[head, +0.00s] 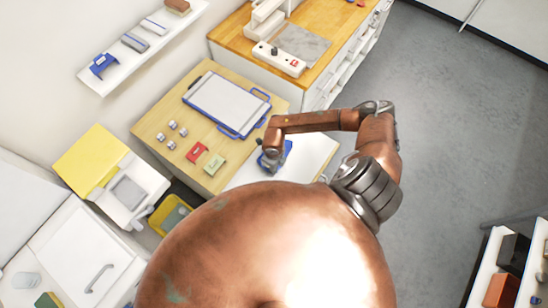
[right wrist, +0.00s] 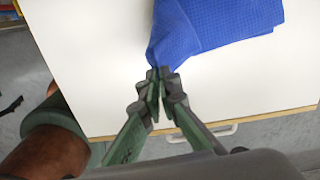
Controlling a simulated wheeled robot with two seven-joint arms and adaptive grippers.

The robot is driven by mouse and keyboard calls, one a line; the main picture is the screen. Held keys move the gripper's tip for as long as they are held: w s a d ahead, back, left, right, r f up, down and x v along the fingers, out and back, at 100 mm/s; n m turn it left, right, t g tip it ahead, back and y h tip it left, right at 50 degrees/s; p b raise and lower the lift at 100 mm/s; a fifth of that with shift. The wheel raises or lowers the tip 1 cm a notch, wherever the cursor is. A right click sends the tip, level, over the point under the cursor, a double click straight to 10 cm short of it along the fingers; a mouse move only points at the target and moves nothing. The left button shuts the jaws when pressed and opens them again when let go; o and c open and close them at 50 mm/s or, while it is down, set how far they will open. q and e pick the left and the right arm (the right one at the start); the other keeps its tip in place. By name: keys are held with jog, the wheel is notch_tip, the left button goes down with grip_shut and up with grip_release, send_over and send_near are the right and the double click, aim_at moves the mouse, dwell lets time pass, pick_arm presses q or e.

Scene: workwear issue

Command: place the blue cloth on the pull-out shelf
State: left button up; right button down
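The blue cloth (head: 287,149) is over the white pull-out shelf (head: 315,152), partly hidden by my right gripper (head: 271,160) in the head view. In the right wrist view the cloth (right wrist: 215,28) has a waffle weave and spreads over the white shelf top (right wrist: 85,60). My right gripper (right wrist: 161,78) has its fingertips together on a narrowed corner of the cloth. Whether the whole cloth touches the shelf I cannot tell. My left gripper is in neither view.
The wooden table (head: 155,122) behind the shelf holds a blue-handled white tray (head: 226,103), a red packet (head: 197,152), a green one (head: 215,163) and several small metal jars. A power strip (head: 281,58) lies on the counter. Grey floor (head: 440,130) is open at right.

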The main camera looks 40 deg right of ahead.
jog(key=s+a+f, duration=0.1)
jog(key=f, duration=0.1)
jog(key=s+a+f, duration=0.1)
jog(key=s+f, duration=0.1)
jog(key=s+a+f, duration=0.2)
jog(key=shift+a, duration=0.1)
jog(key=c, duration=1.8)
grip_release()
jog(key=shift+r, duration=0.1)
jog(key=shift+o, duration=0.2)
jog(key=s+a+r+p, duration=0.2)
jog(key=s+r+p, duration=0.1)
jog(key=r+p, duration=0.6)
jog(key=shift+a+r, duration=0.35)
jog(key=shift+r, duration=0.15)
jog(key=shift+s, duration=0.1)
jog(key=shift+s, duration=0.1)
